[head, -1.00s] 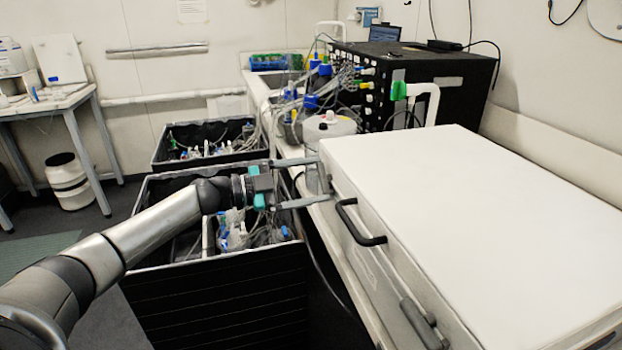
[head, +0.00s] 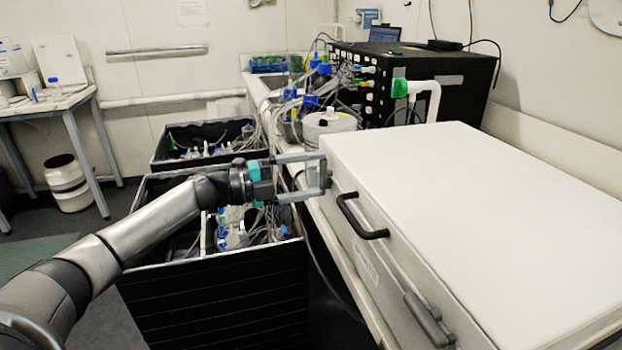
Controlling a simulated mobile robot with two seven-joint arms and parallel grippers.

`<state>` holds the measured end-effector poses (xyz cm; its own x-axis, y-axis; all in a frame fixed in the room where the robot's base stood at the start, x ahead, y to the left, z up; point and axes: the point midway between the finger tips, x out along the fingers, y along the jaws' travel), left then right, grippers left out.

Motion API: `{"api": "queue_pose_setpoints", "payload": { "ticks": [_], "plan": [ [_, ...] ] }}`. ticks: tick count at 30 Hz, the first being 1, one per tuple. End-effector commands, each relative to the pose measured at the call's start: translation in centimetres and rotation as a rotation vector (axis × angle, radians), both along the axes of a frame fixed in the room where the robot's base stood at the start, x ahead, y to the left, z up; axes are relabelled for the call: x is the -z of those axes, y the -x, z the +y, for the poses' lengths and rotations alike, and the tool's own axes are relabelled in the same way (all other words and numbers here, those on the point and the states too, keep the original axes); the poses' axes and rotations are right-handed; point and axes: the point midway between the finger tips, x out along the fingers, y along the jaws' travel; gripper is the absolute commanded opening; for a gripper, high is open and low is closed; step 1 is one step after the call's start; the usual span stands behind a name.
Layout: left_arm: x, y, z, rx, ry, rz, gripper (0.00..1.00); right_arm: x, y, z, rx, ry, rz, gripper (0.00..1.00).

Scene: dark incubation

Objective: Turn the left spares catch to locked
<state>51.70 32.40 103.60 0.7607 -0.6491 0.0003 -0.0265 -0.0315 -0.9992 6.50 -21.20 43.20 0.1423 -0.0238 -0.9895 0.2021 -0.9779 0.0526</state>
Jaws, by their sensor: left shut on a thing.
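The white spares case (head: 470,210) lies on the bench at the right. Its left catch (head: 326,174) is a small grey part on the front face near the far left corner. My left gripper (head: 320,175) has its two fingers on either side of this catch and is shut on it. The fingers partly hide the catch, so its exact angle is hard to tell. A second, longer grey catch (head: 428,320) sits on the same face nearer to me. My right gripper is not in view.
A black carry handle (head: 360,217) sticks out between the catches. Black crates with tubing and bottles stand below my left arm; the nearer crate (head: 215,300) is right under it. A white canister (head: 328,128) and a black equipment box (head: 450,80) stand behind the case.

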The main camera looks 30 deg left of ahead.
Motion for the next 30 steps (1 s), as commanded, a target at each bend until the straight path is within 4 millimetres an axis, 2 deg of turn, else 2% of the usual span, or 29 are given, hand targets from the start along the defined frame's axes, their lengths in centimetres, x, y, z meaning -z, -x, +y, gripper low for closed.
{"api": "queue_pose_setpoints", "payload": {
  "ticks": [20, 21, 24, 30],
  "plan": [
    [0.03, 0.01, 0.01, 0.0, -0.048, -0.038, 0.32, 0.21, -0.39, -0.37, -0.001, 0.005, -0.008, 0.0],
    [0.03, 0.01, 0.01, 0.0, -0.048, -0.038, 0.92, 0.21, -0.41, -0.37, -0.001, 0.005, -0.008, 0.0],
    [0.02, 0.01, 0.01, 0.0, -0.046, -0.038, 1.0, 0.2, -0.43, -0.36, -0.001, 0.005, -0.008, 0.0],
    [0.02, 0.02, 0.02, 0.0, -0.045, -0.037, 1.0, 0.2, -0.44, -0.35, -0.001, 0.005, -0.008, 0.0]
  ]
}}
